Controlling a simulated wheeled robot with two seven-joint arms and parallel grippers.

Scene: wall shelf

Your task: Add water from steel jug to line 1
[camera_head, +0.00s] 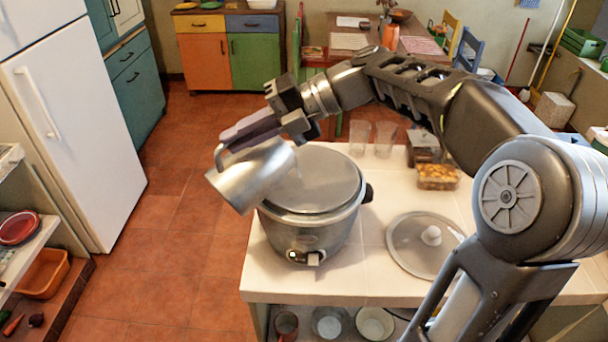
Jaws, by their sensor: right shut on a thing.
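The steel jug (243,180) is tilted well over, above the left rim of the rice cooker (310,232). My right gripper (243,131) is shut on the jug's handle from above. The cooker stands on the white tiled counter with its lid off, and its top looks flat and grey. I cannot make out line 1 or the water level inside. A faint pale streak shows by the jug's right end, but I cannot tell whether water is flowing. The glass lid (408,250) lies on the counter to the right. My left gripper is not in view.
Two clear glasses (385,139) and a container of yellowish food (438,176) stand behind the cooker on the counter (345,285). Bowls (374,324) sit on the shelf below. A white fridge (75,125) stands left, across open tiled floor.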

